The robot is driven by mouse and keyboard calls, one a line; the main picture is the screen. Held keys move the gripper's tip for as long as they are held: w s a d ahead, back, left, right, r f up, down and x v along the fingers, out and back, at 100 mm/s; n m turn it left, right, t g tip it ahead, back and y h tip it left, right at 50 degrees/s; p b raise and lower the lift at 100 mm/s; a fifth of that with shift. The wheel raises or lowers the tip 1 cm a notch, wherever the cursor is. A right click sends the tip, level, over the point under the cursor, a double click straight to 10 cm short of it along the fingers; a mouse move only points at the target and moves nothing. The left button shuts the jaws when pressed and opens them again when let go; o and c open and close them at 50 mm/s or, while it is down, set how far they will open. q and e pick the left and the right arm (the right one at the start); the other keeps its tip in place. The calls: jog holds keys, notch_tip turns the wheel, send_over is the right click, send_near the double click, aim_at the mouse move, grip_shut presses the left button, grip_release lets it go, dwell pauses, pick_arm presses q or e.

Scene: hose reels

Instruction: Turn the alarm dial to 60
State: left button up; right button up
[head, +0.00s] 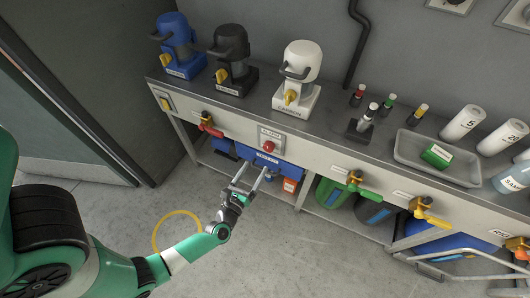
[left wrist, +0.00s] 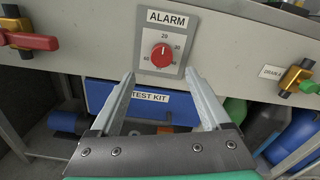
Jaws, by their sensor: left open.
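The alarm dial (head: 269,147) is a round red knob on a pale plate on the bench's front panel. In the left wrist view the dial (left wrist: 161,56) sits under an ALARM label (left wrist: 167,18). Its white mark points up, close to the 20; small numbers ring it, with what looks like 60 at lower left. My left gripper (head: 249,177) is open and empty, in front of and below the dial. In the left wrist view its fingertips (left wrist: 159,76) are spread either side below the knob, apart from it. My right gripper is not in view.
A red-handled valve (head: 208,126) is left of the dial, and green (head: 354,182) and yellow (head: 428,210) valves are to the right. A blue TEST KIT box (left wrist: 150,103) sits below. Pump-like machines (head: 300,75) and a grey tray (head: 437,160) stand on the bench.

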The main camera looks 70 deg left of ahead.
aim_at(267, 149)
pick_arm(q)
jog(key=b+x, duration=0.1)
jog(key=x, duration=0.8)
jog(key=shift+w+d+b, duration=0.1)
jog(key=shift+w+b, duration=0.05)
jog(key=shift+b, duration=0.2)
jog(key=shift+c, duration=0.2)
grip_shut()
